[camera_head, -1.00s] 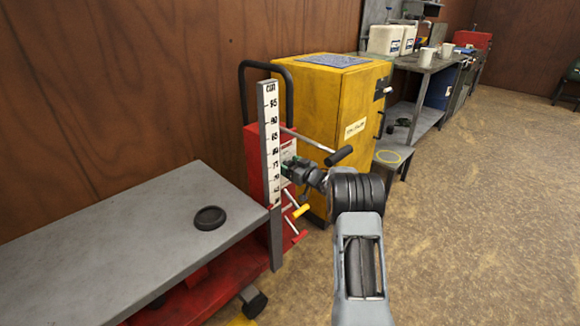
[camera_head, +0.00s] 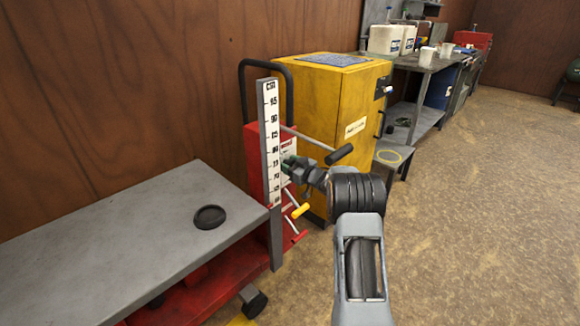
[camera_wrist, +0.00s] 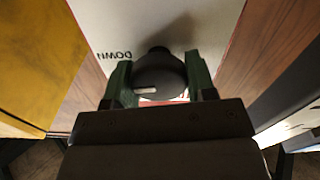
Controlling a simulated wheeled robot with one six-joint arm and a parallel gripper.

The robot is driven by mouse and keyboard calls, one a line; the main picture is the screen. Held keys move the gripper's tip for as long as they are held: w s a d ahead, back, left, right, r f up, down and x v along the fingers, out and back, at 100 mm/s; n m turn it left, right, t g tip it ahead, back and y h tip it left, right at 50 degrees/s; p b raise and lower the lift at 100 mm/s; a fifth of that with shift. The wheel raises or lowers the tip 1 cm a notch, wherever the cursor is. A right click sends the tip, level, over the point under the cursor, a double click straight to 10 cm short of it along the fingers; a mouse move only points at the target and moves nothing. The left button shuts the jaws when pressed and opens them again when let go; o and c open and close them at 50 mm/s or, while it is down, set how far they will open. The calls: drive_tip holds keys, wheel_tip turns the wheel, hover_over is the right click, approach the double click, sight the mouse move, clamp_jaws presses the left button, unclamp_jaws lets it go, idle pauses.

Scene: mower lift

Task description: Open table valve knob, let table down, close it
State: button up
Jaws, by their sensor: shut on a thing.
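My gripper (camera_wrist: 160,85) is shut on the valve knob (camera_wrist: 158,70), a dark round knob with a white mark, in the wrist view. The knob sits in front of a white plate (camera_wrist: 125,20) with the word DOWN. In the head view my gripper (camera_head: 291,168) reaches the red lift column (camera_head: 255,180) behind the scale, and hides the knob. The grey lift table (camera_head: 110,240) stands at the left, low beside the white cm scale (camera_head: 270,140). A black round disc (camera_head: 209,217) lies on the table.
A black-gripped lever (camera_head: 338,155) sticks out just above my gripper, and a yellow-tipped lever (camera_head: 300,210) below it. A yellow cabinet (camera_head: 320,90) stands close behind. A workbench (camera_head: 425,68) is further back. The floor at the right is clear.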

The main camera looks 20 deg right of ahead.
drive_tip(key=n+b, duration=0.1)
drive_tip(key=n, duration=0.1)
drive_tip(key=n+b, duration=0.1)
drive_tip(key=n, duration=0.1)
drive_tip(key=shift+f+n, duration=0.2)
drive_tip(key=shift+n, duration=0.1)
drive_tip(key=n+b, duration=0.3)
drive_tip(key=shift+s+a+n, duration=0.1)
drive_tip(key=shift+n, duration=0.2)
drive_tip(key=n+b, duration=0.3)
drive_tip(key=n, duration=0.1)
drive_tip(key=shift+f, duration=0.1)
drive_tip(key=shift+n+b, duration=0.85)
drive_tip(key=shift+n, duration=1.25)
drive_tip(key=o, duration=0.9)
